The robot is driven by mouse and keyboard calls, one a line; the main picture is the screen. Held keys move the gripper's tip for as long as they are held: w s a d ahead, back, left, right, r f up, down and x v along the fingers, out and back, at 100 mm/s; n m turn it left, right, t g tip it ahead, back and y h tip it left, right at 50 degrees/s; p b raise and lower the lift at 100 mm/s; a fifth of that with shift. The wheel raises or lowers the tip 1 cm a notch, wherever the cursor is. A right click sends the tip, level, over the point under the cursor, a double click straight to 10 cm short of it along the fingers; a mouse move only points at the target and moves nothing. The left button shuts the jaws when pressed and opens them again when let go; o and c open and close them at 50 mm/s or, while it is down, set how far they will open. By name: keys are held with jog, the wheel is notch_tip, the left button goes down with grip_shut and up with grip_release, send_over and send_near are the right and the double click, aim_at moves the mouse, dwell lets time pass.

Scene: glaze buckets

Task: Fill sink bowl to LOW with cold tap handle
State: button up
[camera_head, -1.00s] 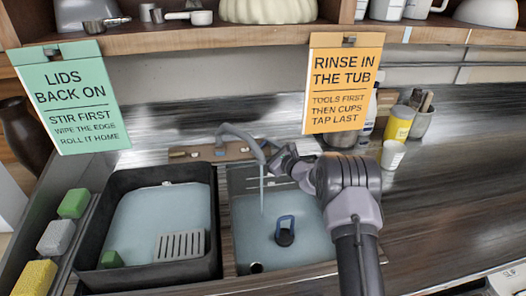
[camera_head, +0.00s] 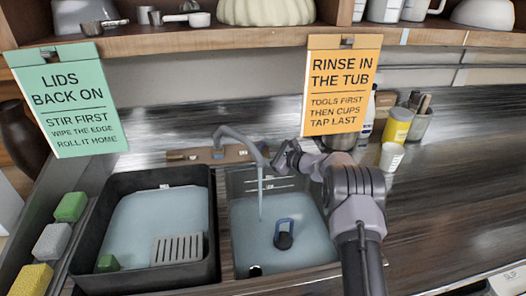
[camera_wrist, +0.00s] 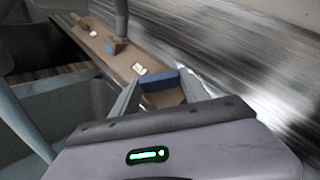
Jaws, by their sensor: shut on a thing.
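The sink bowl (camera_head: 240,188) is the right-hand basin in the head view, with pale blue water in it. A thin stream (camera_head: 261,195) falls into it from the grey curved spout (camera_head: 236,135). Pale level lines show on its back wall, but their lettering is too small to read. A dark stopper with a blue loop (camera_head: 284,234) is in the bowl. My gripper (camera_wrist: 160,92) is shut on the blue cold tap handle (camera_wrist: 162,84) at the wooden tap rail (camera_wrist: 118,62). My arm hides part of the bowl's right side in the head view.
A black tub (camera_head: 80,225) of water with a grey slotted rack (camera_head: 178,248) stands left of the bowl. Sponges (camera_head: 70,207) lie at far left. The right counter is mostly clear.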

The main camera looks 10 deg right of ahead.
jog(key=o, duration=1.4)
jog(key=shift+s, duration=0.1)
jog(key=p+v, duration=0.4)
jog(key=v, duration=1.3)
jog(key=shift+d, duration=0.15)
